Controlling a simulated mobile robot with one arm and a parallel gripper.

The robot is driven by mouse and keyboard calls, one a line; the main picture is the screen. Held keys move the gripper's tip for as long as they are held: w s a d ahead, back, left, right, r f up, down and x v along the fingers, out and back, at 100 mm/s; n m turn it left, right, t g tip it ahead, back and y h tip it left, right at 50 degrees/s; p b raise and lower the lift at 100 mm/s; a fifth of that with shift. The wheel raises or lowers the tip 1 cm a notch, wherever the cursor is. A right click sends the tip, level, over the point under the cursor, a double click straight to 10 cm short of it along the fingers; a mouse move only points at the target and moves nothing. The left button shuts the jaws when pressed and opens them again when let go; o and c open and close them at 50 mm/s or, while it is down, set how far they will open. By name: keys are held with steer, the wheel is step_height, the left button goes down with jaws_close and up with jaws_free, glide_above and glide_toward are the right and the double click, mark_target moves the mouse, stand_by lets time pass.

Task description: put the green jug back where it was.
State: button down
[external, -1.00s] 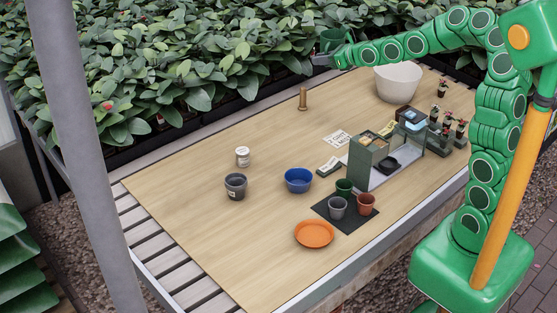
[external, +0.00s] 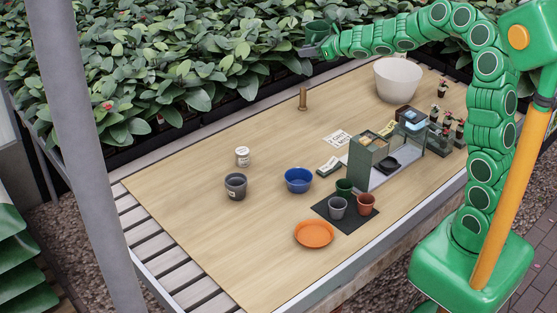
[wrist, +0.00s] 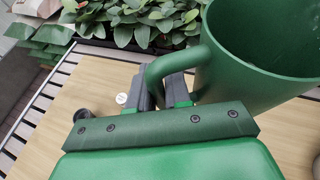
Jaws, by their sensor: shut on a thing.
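The green jug (wrist: 240,78) fills the upper right of the wrist view, its open mouth partly toward the camera. My gripper (wrist: 165,92) is shut on the jug's handle. In the external view my gripper (external: 322,50) is raised above the far edge of the table, against the leafy hedge. The jug (external: 318,33) there is small and dark against the leaves, so its tilt and contents are hard to tell.
The wooden table (external: 215,205) has bare room at left and centre. A wooden peg (external: 303,98) stands near its back edge. A large white bowl (external: 398,78), blue bowl (external: 298,181), grey pot (external: 235,186), white jar (external: 243,156) and orange plate (external: 314,234) stand around it.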

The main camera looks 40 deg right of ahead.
steer(key=shift+w+a+f+n+g+y, duration=0.6)
steer(key=shift+w+f+n+g+y, duration=0.7)
steer(key=shift+w+f+n+y, duration=1)
steer(key=shift+s+d+f+n+g+y, duration=0.6)
steer(key=shift+s+f+n+g, duration=0.7)
steer(key=shift+f, duration=3.7)
steer(key=shift+s+d+f+n+g+y, duration=0.55)
steer(key=shift+s+f+n+g, duration=0.7)
steer(key=shift+f, duration=3.7)
steer(key=shift+s+d+f+n+g+y, duration=0.7)
steer(key=shift+s+f, duration=0.95)
steer(key=shift+f, duration=3.35)
steer(key=shift+a+f+g, duration=0.15)
steer(key=shift+a+g, duration=0.05)
steer(key=shift+g, duration=0.05)
steer(key=c, duration=1.1)
jaws_free()
